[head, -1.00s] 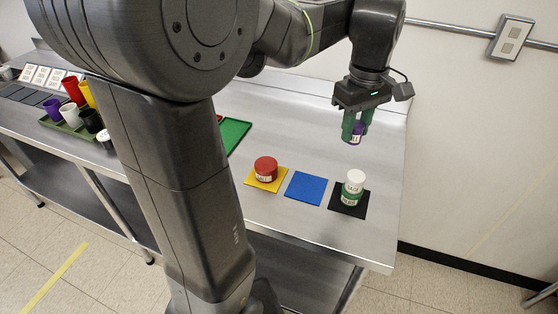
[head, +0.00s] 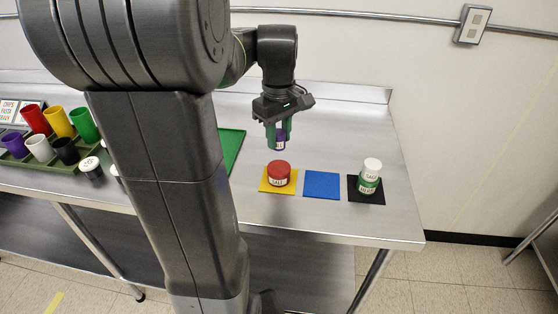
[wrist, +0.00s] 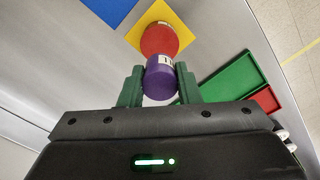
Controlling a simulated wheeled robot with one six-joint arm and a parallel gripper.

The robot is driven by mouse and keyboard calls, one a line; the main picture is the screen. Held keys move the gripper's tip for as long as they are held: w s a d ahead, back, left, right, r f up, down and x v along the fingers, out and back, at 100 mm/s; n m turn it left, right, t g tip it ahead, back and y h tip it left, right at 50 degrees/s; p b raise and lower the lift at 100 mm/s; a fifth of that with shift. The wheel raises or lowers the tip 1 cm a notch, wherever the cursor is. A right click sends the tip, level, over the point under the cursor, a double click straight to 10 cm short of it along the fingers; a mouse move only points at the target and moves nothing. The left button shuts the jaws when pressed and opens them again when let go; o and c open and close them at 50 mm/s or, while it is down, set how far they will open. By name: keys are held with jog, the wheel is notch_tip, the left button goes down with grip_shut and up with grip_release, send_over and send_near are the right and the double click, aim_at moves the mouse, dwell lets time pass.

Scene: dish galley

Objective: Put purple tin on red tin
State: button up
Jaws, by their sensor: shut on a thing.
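The purple tin (head: 280,143) is held between the green fingers of my gripper (head: 279,132), above the steel table. It also shows in the wrist view (wrist: 160,82), where my gripper (wrist: 159,88) is shut on it. The red tin (head: 279,174) has a white label and sits upright on a yellow mat (head: 264,187). In the head view the purple tin hangs above the red tin, with a small gap showing. In the wrist view the red tin (wrist: 158,40) lies just beyond the purple tin, which hides part of it.
A blue mat (head: 322,185) is bare. A white tin (head: 372,166) stands on a green tin (head: 368,184) on a black mat (head: 354,192). A green tray (head: 234,140) is partly behind my arm. Several cups stand in a dark green rack (head: 52,166) at left.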

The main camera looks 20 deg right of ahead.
aim_at(279, 167)
notch_tip(279, 167, down, 6)
jog(key=shift+f, duration=0.25)
jog(key=shift+f, duration=0.1)
jog(key=o, duration=1)
notch_tip(279, 167, up, 12)
jog(key=shift+r, duration=0.15)
